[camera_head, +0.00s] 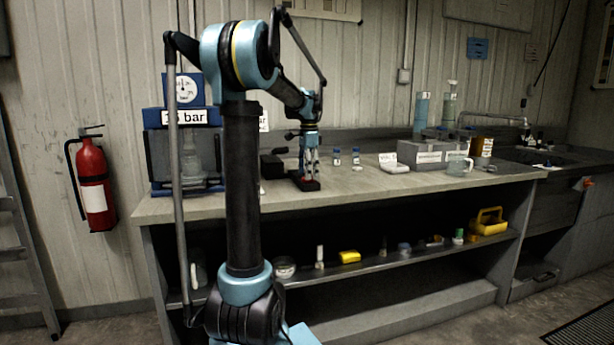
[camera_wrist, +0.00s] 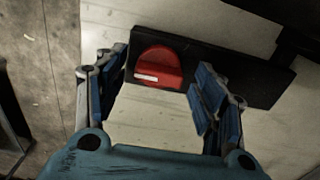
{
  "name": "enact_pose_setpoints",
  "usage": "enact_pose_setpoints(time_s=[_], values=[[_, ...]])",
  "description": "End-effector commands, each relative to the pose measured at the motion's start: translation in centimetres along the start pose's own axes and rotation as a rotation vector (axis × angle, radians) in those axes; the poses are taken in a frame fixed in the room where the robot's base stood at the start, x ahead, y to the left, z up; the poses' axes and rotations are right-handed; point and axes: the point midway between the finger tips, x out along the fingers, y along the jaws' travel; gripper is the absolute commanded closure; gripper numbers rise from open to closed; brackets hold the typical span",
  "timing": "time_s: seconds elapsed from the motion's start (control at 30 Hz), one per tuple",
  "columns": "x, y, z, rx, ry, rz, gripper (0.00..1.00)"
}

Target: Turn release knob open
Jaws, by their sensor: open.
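The release knob (camera_wrist: 158,66) is a red round knob with a white bar mark on its left-lower part. It sits on a black base plate (camera_wrist: 225,66) on the bench. My gripper (camera_wrist: 163,88) is open, with one blue-padded finger on each side of the knob in the wrist view and a visible gap to the right finger. I cannot tell whether the left finger touches the plate. In the head view my gripper (camera_head: 309,172) points down over the small black base (camera_head: 307,185), and the knob is mostly hidden behind the fingers.
The bench top (camera_head: 350,184) is clear just right of the base. Small blue-capped bottles (camera_head: 337,158) and a white box (camera_head: 394,166) stand farther right. A blue gauge unit marked 15 bar (camera_head: 185,116) stands left. A fire extinguisher (camera_head: 93,190) hangs on the wall.

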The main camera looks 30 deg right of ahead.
Motion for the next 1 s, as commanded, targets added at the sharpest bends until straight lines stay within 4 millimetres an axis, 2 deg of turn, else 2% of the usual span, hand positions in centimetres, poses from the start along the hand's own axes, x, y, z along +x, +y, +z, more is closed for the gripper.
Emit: enact_pose_setpoints(time_s=[0.17, 0.43, 0.47, 0.6, 0.67, 1.0], values=[[1.01, 0.01, 0.00, 0.000, 0.000, 0.000, 0.37], [1.15, 0.01, -0.03, 0.000, 0.000, 0.000, 0.37], [1.15, 0.01, -0.04, 0.001, 0.000, 0.000, 0.39], [1.14, 0.04, -0.10, 0.002, 0.000, 0.000, 0.71], [1.14, 0.05, -0.12, 0.002, 0.000, 0.000, 0.81], [1.12, -0.01, -0.11, -0.027, 0.000, -0.001, 0.81]])
